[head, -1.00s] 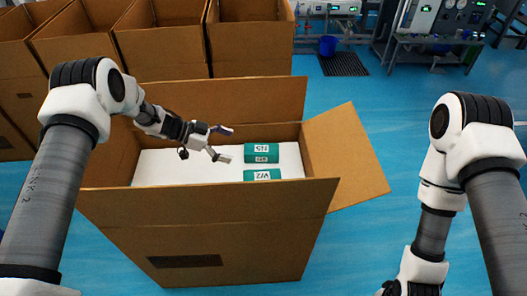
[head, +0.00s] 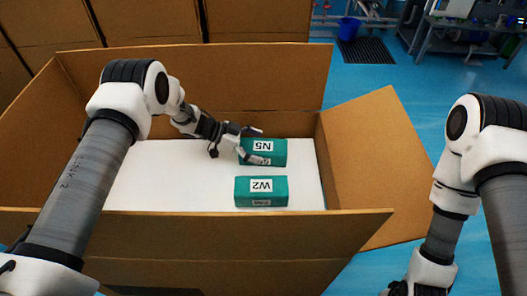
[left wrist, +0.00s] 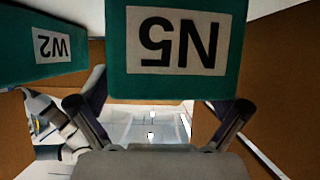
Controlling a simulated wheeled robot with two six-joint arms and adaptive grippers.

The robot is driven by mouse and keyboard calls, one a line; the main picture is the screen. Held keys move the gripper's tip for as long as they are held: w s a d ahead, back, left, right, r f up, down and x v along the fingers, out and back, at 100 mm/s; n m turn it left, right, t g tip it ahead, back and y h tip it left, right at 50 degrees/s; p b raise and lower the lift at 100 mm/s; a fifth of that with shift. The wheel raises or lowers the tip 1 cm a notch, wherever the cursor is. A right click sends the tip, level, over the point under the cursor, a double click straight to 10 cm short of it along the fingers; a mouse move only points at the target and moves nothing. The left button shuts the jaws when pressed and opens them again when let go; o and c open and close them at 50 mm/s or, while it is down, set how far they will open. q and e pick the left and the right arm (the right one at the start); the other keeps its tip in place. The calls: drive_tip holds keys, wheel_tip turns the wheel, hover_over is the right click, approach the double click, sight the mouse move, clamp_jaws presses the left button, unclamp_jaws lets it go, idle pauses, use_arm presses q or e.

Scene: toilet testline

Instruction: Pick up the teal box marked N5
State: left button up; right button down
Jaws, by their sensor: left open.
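The teal box marked N5 (head: 278,152) lies on the white floor of a large cardboard box, near its back wall. My left gripper (head: 257,146) is open at this teal box's left side, with one finger in front of part of it. In the left wrist view the N5 box (left wrist: 180,85) fills the upper middle, its label upside down. The open left gripper (left wrist: 170,98) has a finger near each side of it; I cannot tell if they touch. My right arm is at the right, its gripper out of view.
A second teal box marked W2 (head: 261,192) lies just in front of N5; it also shows in the left wrist view (left wrist: 30,65). The cardboard box (head: 200,235) has high walls, with a flap (head: 375,165) folded out right. The white floor's left part is clear.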

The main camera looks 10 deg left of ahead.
use_arm(q)
drive_tip(key=shift+x, duration=1)
drive_tip(key=shift+r, duration=0.1)
drive_tip(key=shift+c, duration=1.1)
drive_tip(key=c, duration=1.2)
